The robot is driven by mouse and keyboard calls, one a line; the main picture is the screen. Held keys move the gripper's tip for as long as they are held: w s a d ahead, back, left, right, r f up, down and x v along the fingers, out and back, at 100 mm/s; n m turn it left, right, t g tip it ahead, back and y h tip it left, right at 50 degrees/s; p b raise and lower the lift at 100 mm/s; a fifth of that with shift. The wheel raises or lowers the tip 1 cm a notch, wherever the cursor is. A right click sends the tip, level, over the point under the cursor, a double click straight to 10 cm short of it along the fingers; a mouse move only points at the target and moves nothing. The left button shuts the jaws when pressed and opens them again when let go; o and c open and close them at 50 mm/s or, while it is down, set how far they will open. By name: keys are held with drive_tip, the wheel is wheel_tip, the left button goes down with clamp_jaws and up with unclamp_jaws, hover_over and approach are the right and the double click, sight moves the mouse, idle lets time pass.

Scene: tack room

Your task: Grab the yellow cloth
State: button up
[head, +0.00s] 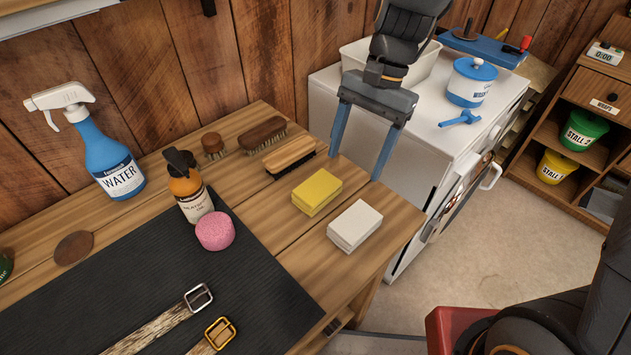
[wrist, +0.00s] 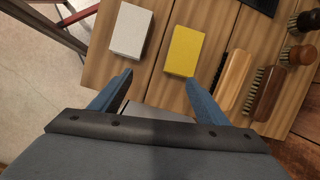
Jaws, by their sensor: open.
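The yellow cloth (head: 317,191) is a folded block lying on the wooden bench, between a white folded cloth (head: 354,226) and a wooden brush (head: 289,157). The yellow cloth also shows in the wrist view (wrist: 184,51), ahead of the fingers and nearer the right one. My gripper (head: 356,162) has two blue fingers spread wide, with nothing between them. It hangs beyond the bench's right end, to the right of the yellow cloth and apart from it. In the wrist view my gripper (wrist: 158,82) points toward the gap between the two cloths.
A brown bottle (head: 191,190), pink sponge (head: 215,231) and blue spray bottle (head: 108,157) stand left of the cloths. A black mat (head: 200,290) with buckled straps covers the front. A white washer (head: 405,158) holding a tub and blue-lidded pot stands behind my gripper.

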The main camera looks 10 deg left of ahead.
drive_tip(key=m, duration=0.1)
approach(318, 186)
drive_tip(key=shift+w+d+f+g+y+p, duration=0.3)
drive_tip(key=shift+w+f+g+p, duration=0.1)
drive_tip(key=shift+f, duration=0.25)
drive_tip(key=shift+s+a+f, duration=0.3)
drive_tip(key=shift+a+f, duration=0.15)
drive_tip(key=shift+f, duration=0.2)
drive_tip(key=p+x, duration=0.1)
drive_tip(key=x, duration=0.4)
drive_tip(key=shift+s+p, duration=0.25)
drive_tip(key=shift+p, duration=0.1)
drive_tip(key=shift+s+f, duration=0.1)
drive_tip(key=shift+f, duration=0.35)
drive_tip(key=shift+f, duration=0.25)
drive_tip(key=c, duration=1.1)
drive_tip(key=shift+r, duration=0.1)
